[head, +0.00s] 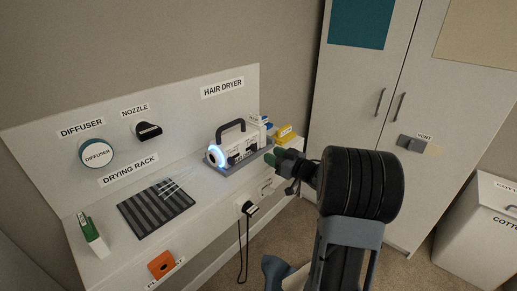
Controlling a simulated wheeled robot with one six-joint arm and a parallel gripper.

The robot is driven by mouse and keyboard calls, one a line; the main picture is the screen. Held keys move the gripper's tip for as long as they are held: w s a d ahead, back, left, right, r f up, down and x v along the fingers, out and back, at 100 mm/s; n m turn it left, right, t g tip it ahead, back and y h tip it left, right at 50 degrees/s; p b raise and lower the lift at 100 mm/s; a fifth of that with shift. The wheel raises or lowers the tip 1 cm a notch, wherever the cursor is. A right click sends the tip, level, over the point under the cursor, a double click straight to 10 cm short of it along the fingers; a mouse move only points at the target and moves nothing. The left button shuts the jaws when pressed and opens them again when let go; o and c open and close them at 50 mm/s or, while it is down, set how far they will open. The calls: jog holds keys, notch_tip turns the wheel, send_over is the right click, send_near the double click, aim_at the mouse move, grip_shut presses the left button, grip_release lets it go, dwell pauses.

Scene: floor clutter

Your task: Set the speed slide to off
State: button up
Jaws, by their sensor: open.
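The hair dryer (242,146) stands on the white shelf, with a dark handle on top and a lit blue ring at its left end. Small dark controls (236,158) with tiny labels are on its front face. The speed slide cannot be told apart at this size, nor its position. My gripper (271,156) is at the right end of the dryer, with green on its fingers. It is open, and nothing shows held in it. Whether it touches the dryer cannot be told.
Small yellow (285,134) and white boxes stand behind my gripper. A black plug (249,208) with a hanging cord is on the shelf front. The drying rack (156,208), a green-and-white object (94,236) and an orange block (161,264) lie left. A cabinet (360,100) stands right.

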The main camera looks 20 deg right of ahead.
aim_at(256, 146)
jog(key=x, duration=0.7)
jog(key=shift+w+a, duration=0.1)
jog(key=shift+w, duration=0.05)
grip_shut()
dwell(0.4)
